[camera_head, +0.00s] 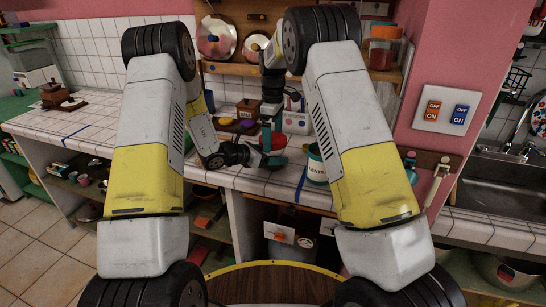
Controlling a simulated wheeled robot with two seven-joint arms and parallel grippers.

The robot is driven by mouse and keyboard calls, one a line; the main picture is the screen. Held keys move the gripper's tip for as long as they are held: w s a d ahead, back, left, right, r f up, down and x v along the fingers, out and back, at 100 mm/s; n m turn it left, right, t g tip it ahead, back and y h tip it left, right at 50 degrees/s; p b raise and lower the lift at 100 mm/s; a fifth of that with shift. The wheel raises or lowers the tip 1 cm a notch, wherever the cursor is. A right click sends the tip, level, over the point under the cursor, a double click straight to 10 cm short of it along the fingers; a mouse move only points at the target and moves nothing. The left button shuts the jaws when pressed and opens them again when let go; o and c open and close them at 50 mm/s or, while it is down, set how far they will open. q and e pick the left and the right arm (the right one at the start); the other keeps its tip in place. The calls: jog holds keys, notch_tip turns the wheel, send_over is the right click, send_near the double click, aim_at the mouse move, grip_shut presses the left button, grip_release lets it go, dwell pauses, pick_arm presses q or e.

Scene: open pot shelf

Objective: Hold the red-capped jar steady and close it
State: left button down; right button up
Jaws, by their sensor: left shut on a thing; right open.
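A small red cap (279,140) shows at the middle of the tiled counter, between my two grippers. The jar body under it is mostly hidden by the grippers, so I cannot tell whether the cap is seated. My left gripper (268,158) reaches in low from the left and is shut on the jar, near counter height. My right gripper (268,138) comes down from above with teal fingers beside the red cap. It is open; I cannot tell whether its fingers touch the cap.
A shelf with pot lids (216,37) and an orange jar (384,52) is above. The left counter is mostly clear.

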jog(key=c, duration=1.4)
jog(key=shift+o, duration=0.2)
jog(key=m, duration=0.6)
jog(key=shift+m, duration=0.4)
jog(key=m, duration=0.8)
jog(key=shift+m, duration=0.3)
jog(key=o, duration=1.4)
jog(key=shift+c, duration=0.2)
notch_tip(320, 180, up, 12)
